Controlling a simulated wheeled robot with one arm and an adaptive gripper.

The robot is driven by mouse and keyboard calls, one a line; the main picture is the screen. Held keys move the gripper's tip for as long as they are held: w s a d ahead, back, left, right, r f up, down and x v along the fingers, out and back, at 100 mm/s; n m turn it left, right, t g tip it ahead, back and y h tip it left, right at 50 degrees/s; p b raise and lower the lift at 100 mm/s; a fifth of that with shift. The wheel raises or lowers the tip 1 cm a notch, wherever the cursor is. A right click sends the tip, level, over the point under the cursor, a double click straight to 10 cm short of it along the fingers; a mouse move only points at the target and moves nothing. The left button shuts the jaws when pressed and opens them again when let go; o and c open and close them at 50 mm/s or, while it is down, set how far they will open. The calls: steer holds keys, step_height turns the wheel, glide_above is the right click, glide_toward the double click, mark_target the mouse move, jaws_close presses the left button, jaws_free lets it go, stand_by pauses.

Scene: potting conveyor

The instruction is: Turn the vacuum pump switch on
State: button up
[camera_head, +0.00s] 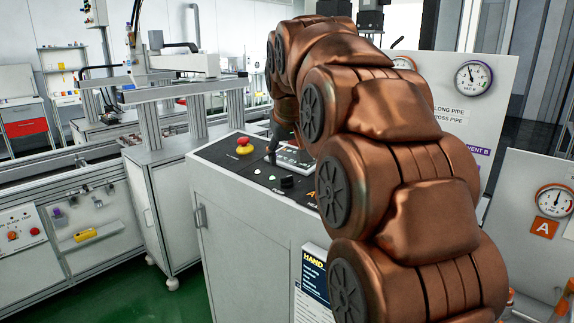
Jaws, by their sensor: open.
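The control panel (222,154) is the dark top of a white cabinet in the middle of the view. It carries a red emergency button on a yellow base (244,146), small lit buttons (257,171) and a black rotary knob (287,182). My copper arm hides the panel's right part.
Gauge boards (489,110) stand behind and to the right of my arm. A smaller board with an orange A label (546,227) is at the right edge. Conveyor frames (95,165) fill the left. Green floor (150,295) is clear at the lower left.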

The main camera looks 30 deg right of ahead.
steer(key=shift+v, duration=1.25)
steer(key=s+a+f+n+g+y+p, duration=0.1)
steer(key=s+a+f+g+p, duration=0.1)
steer(key=s+a+f, duration=0.4)
steer(key=s+a+f+n+g+y+p, duration=0.1)
steer(key=s+a+f, duration=0.6)
steer(key=s, duration=0.8)
steer(key=s+a+f+n+g+y+p, duration=0.1)
steer(key=s+a+f+g+p, duration=0.3)
steer(key=s+a+f, duration=0.3)
steer(key=s+f, duration=0.2)
steer(key=s, duration=0.2)
steer(key=shift+g, duration=0.3)
